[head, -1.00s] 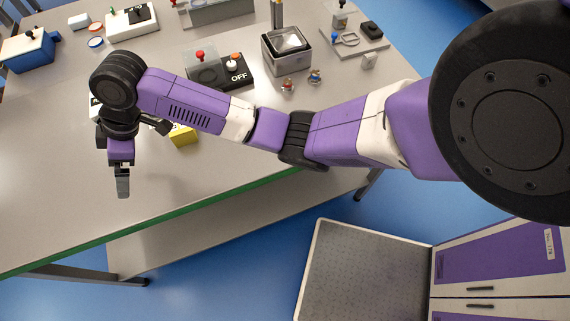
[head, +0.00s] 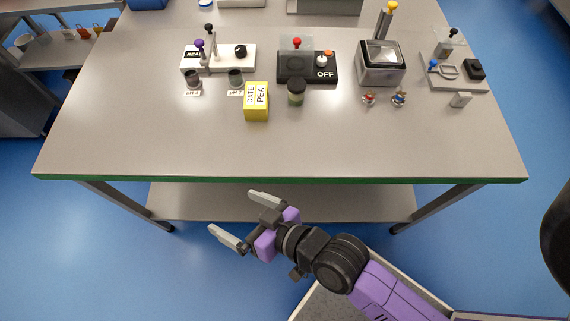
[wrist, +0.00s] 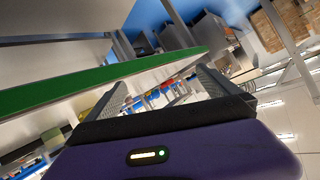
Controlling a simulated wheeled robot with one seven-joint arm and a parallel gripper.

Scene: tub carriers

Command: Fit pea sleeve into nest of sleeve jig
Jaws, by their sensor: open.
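I cannot tell for sure which thing is the pea sleeve or the sleeve jig. A yellow block (head: 256,102) lettered DATE and PEA stands near the middle of the table. A jar (head: 296,92) with a dark lid and green lower part stands to its right. Two small dark cups, a left cup (head: 193,79) and a right cup (head: 236,78), stand behind and left of the block, with small labels in front. My gripper (head: 247,217) is open and empty, in front of the table's front edge, apart from all of these. Its two fingers (wrist: 160,95) also show in the wrist view.
A white panel (head: 219,58) with levers stands at the back left. A dark box (head: 307,67) marked OFF stands at the back middle, a metal container (head: 381,66) to its right. A grey board (head: 454,73) holds small parts. The front of the table (head: 280,150) is clear.

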